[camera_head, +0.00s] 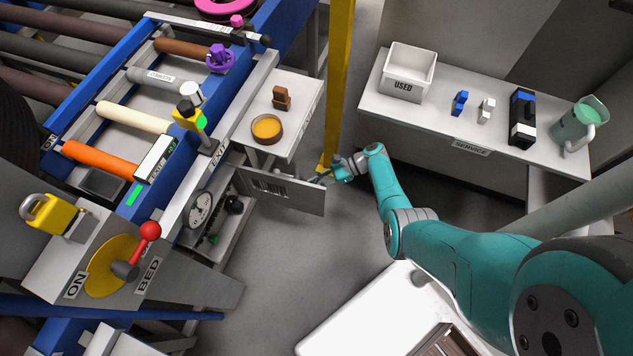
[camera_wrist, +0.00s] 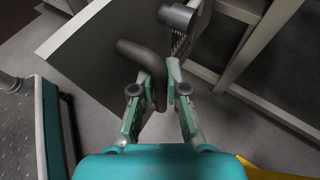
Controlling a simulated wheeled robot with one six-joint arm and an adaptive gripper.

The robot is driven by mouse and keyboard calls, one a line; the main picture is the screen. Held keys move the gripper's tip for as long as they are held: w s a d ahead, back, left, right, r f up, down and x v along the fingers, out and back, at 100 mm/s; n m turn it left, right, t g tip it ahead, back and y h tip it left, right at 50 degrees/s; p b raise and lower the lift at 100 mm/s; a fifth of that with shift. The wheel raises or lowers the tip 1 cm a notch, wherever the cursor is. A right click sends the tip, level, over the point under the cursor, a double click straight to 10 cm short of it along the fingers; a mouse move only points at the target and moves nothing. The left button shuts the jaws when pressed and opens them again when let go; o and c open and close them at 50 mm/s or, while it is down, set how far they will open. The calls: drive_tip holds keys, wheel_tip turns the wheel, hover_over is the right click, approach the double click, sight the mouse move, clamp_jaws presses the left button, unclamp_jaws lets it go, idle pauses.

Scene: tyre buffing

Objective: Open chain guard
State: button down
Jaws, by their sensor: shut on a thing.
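The chain guard looks to be the flat grey panel (camera_head: 285,190) with a dark slotted patch, standing out from the machine frame below the small shelf. It also fills the upper left of the wrist view (camera_wrist: 95,50). A dark curved handle (camera_wrist: 143,58) sticks out from it. My gripper (camera_wrist: 158,82) is closed around the handle, with one finger on each side. In the head view, my gripper (camera_head: 330,176) is at the panel's upper right part, and the handle is mostly hidden there.
Left of the panel is an open bay with a dial gauge (camera_head: 200,208) and dark knobs. A yellow post (camera_head: 339,75) stands just behind my gripper. The small shelf (camera_head: 290,130) holds a bowl (camera_head: 266,128). A service bench (camera_head: 420,112) stands right; floor below the panel is clear.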

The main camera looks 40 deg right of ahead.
idle(0.3)
drive_tip(key=c, duration=1.4)
unclamp_jaws()
drive_tip(key=v, duration=1.2)
